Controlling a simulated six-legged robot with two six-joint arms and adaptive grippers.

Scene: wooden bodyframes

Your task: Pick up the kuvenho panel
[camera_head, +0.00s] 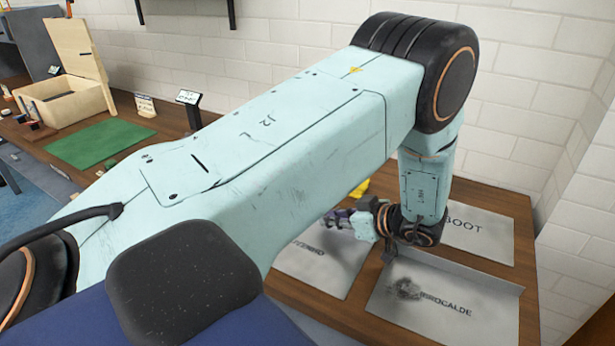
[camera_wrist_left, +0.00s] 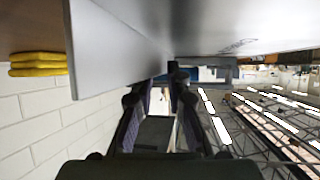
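The kuvenho panel (camera_head: 345,272) is a grey sheet lying on the wooden table, its label partly hidden behind my left arm. My left gripper (camera_head: 338,219), with purple finger pads, hangs at its right side, above the table. In the left wrist view the gripper (camera_wrist_left: 160,100) has its fingers apart with a clear gap between them. A grey panel with an upright flange (camera_wrist_left: 115,45) passes close to the fingertips there; its label is too small to read, so I cannot tell which panel it is. My right gripper is not in view.
The Birocalde panel (camera_head: 420,318), with a raised back edge, lies to the right, and another panel ending in "BOOT" (camera_head: 485,248) lies behind it. A yellow stack (camera_wrist_left: 38,65) is near the white brick wall. A green mat (camera_head: 95,144) and open wooden box (camera_head: 65,108) are far left.

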